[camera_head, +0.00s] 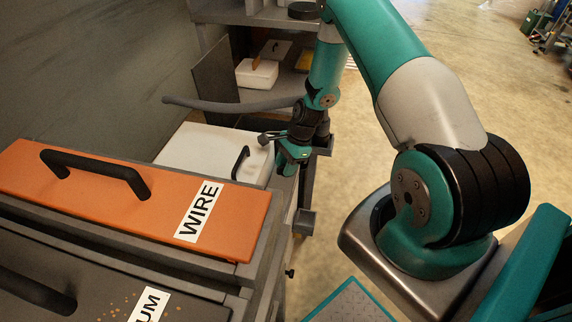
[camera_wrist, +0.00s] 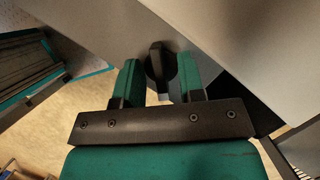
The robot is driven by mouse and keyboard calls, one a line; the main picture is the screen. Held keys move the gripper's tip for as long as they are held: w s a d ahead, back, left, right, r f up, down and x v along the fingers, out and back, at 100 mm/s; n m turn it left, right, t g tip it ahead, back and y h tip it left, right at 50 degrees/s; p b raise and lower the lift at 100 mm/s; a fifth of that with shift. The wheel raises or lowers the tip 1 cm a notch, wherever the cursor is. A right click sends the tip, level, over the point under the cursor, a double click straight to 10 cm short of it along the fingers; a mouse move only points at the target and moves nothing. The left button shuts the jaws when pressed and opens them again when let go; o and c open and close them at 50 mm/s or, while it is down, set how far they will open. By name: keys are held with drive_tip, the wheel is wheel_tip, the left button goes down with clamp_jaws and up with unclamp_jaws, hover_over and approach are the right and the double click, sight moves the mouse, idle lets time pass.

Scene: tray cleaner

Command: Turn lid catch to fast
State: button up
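In the wrist view a dark round catch (camera_wrist: 156,64) with a raised grip bar sits on a grey panel (camera_wrist: 215,25). My gripper (camera_wrist: 161,72) has its two green fingers apart, one on each side of the grip bar. I cannot tell whether either finger touches it. In the head view my gripper (camera_head: 290,160) is low at the right edge of a white lid (camera_head: 205,150) with a black handle (camera_head: 240,162). The catch by my gripper is hidden in that view. No catch markings are readable.
An orange lid (camera_head: 110,190) labelled WIRE, with a black handle, is at the left. A dark lid (camera_head: 90,285) with a partly cut-off label is in front of it. A shelf (camera_head: 240,12) with boxes stands behind.

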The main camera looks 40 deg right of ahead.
clamp_jaws()
drive_tip(key=shift+m, duration=0.3)
drive_tip(key=m+t+p, duration=0.1)
drive_tip(key=m+p, duration=0.1)
drive_tip(key=m, duration=0.1)
drive_tip(key=shift+s+r, duration=0.1)
drive_tip(key=shift+m+t+h+p, duration=0.4)
drive_tip(key=shift+m+t, duration=0.05)
drive_tip(key=shift+m, duration=0.9)
drive_tip(key=shift+m+t+h+p, duration=0.35)
drive_tip(key=shift+m+t+h, duration=0.1)
drive_tip(key=shift+m, duration=0.9)
unclamp_jaws()
